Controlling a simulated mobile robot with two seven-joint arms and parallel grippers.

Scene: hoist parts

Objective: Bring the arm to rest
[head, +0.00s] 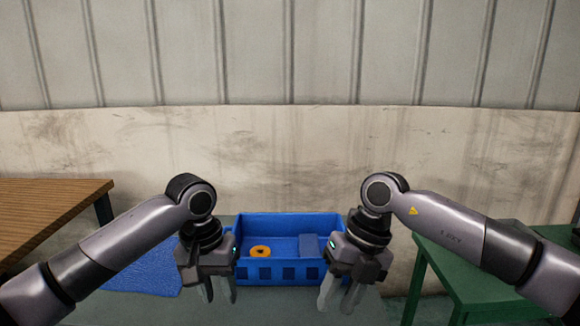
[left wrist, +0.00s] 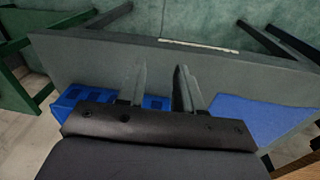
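My left gripper (head: 219,296) hangs pointing down in front of the left end of a blue crate (head: 290,279). Its two fingers stand apart with nothing between them. They also show apart and empty in the left wrist view (left wrist: 160,75), over the grey table. My right gripper (head: 338,304) hangs pointing down in front of the crate's right end, fingers apart and empty. Both arms are bent, with the forearms coming in from the sides. The crate holds an orange ring-shaped part (head: 260,252) at its left and a blue block (head: 309,244) at its right.
A blue mat (head: 145,273) lies left of the crate on the grey table (left wrist: 90,62). A wooden table (head: 45,205) stands at the left and a green table (head: 462,272) at the right. A wall closes the back.

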